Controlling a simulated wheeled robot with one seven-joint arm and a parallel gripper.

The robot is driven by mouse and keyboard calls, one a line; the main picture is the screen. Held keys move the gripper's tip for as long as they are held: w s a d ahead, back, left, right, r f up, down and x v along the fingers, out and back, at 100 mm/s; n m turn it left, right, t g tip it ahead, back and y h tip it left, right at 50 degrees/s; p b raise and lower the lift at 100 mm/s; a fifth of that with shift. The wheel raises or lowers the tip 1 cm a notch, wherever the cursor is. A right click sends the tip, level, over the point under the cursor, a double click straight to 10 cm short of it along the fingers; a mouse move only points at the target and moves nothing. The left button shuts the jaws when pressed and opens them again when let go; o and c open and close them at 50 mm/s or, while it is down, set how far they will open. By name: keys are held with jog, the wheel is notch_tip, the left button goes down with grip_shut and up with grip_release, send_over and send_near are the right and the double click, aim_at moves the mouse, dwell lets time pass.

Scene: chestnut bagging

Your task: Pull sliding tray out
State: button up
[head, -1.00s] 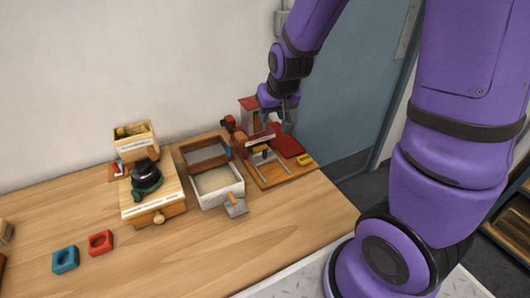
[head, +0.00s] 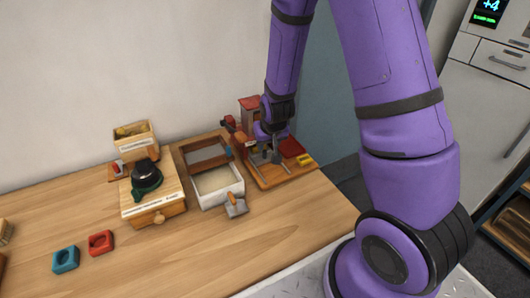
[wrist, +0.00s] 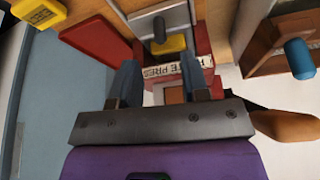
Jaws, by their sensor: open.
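In the head view, a small press-like device with a red top (head: 250,103) stands on a wooden board (head: 290,179) at the right end of the table. My gripper (head: 268,158) is just in front of it, above the board. In the wrist view my two blue-grey fingertips (wrist: 162,75) are apart with nothing held between them. Just beyond them are a label ending in "PRESS" (wrist: 180,70), a yellow block (wrist: 171,45) and a grey metal plate with a dark knob (wrist: 158,30). I cannot tell for sure which part is the sliding tray.
A red flat piece (wrist: 95,45) lies beside the press. Left of the board are a white box with pale contents (head: 222,198), a small scoop (head: 236,207) and a wooden machine with a front knob (head: 158,217). Red (head: 100,243) and blue (head: 66,260) blocks lie further left.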

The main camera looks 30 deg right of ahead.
aim_at(265, 152)
jog(key=shift+x, duration=3.4)
grip_shut()
